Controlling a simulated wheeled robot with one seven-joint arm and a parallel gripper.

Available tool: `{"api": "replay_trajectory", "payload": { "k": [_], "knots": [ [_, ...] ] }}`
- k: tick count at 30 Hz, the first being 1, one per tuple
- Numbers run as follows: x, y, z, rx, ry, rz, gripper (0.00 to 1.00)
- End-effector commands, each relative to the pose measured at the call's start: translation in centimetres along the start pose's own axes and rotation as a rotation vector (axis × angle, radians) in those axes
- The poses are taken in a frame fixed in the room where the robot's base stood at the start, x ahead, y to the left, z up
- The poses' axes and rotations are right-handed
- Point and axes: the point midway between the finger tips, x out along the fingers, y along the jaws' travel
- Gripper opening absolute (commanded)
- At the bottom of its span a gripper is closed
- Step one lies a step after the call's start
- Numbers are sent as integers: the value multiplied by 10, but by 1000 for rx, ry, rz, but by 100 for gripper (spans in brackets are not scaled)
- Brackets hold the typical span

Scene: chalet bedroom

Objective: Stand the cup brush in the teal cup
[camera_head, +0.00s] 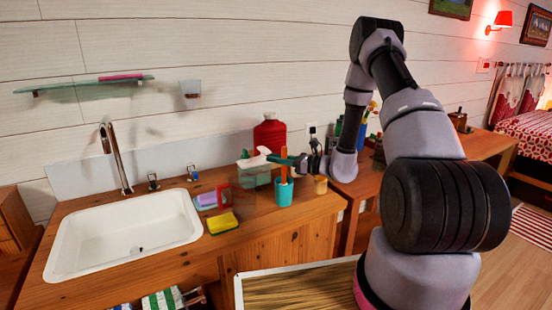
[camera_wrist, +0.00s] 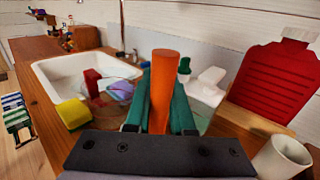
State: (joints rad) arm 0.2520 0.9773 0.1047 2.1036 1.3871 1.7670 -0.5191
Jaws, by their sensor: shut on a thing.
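The cup brush shows as an orange handle (camera_head: 284,172), standing about upright; it also shows in the wrist view (camera_wrist: 163,80). My gripper (camera_head: 284,161) is shut on this handle, with one green finger on each side of it in the wrist view (camera_wrist: 160,118). The teal cup (camera_head: 284,193) stands on the wooden counter directly below the gripper. The handle's lower part meets the cup's rim and appears to go inside. The brush's lower end is hidden, so its depth cannot be told. The cup does not show in the wrist view.
A spray bottle (camera_head: 254,172) and red hot-water bottle (camera_head: 270,135) stand behind the cup. A yellow sponge (camera_head: 223,224), red object (camera_head: 223,196) and white sink (camera_head: 120,243) lie left. The counter's front edge is close.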

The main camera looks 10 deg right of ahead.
Motion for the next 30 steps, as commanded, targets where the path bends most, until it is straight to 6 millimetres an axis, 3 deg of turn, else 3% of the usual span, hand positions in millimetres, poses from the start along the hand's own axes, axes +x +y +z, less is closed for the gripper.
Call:
{"api": "replay_trajectory", "payload": {
  "k": [5,6,8,20,30],
  "knots": [
    [0,0,0,0,0,0,0],
    [0,0,0,0,0,0,33],
    [0,0,0,0,0,0,56],
    [-6,-1,0,0,0,-2,56],
    [-68,-2,0,1,0,-6,56]
  ]
}}
